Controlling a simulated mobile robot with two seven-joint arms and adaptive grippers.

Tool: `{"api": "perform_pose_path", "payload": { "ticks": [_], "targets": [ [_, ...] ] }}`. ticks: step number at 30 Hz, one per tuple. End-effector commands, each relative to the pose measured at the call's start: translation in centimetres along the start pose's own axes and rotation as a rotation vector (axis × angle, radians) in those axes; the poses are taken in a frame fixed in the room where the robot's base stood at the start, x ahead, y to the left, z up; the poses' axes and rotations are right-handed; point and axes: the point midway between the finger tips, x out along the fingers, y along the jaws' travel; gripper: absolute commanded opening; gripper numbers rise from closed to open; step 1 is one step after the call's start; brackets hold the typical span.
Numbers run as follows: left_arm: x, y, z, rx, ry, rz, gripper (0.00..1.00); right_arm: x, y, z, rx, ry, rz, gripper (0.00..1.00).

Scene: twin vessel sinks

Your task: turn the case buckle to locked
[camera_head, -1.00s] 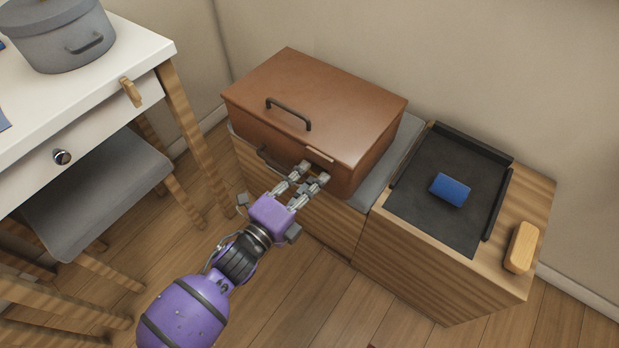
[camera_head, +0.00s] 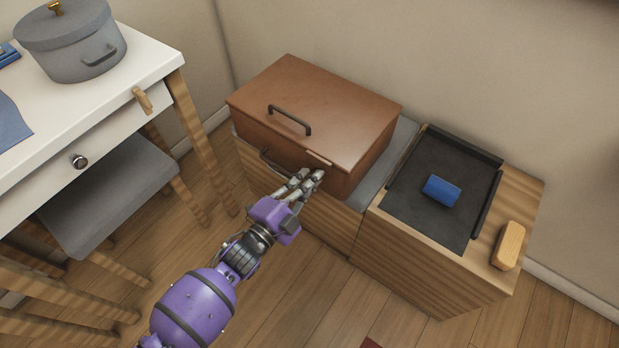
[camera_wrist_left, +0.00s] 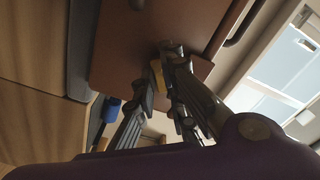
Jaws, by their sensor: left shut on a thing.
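The brown case (camera_head: 325,105) sits closed on a grey-cushioned wooden bench, with a dark handle on its lid. Its buckle (camera_head: 319,158) shows as a light tan strip at the front lid edge, and its lower part is hidden by my fingers. My left gripper (camera_head: 311,175) is at the case's front, shut on the buckle. In the left wrist view a yellowish bit of the buckle (camera_wrist_left: 157,77) shows between the fingers of my left gripper (camera_wrist_left: 160,70), against the brown case front (camera_wrist_left: 125,50). I cannot tell the buckle's exact angle. My right gripper is not in view.
A wooden cabinet to the right holds a black tray (camera_head: 412,207) with a blue cylinder (camera_head: 441,191), and a wooden block (camera_head: 508,246). A white table (camera_head: 140,60) with a grey pot (camera_head: 75,45) stands left, a grey stool (camera_head: 110,185) under it.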

Motion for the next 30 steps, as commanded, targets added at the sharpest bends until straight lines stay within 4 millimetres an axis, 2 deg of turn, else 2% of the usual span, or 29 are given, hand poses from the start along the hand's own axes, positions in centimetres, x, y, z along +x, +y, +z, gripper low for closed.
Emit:
{"api": "perform_pose_path", "payload": {
  "ticks": [12, 21, 30],
  "targets": [
    [0.0, -0.1, 0.0, -0.396, -0.001, 0.001, 0.00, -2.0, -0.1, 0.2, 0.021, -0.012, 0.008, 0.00],
    [0.0, 0.0, 0.0, -0.668, -0.002, 0.001, 0.00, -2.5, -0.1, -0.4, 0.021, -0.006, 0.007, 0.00],
    [-0.1, 0.1, 0.1, -0.869, -0.002, 0.001, 0.00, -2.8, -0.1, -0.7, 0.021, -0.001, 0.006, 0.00]
  ]
}}
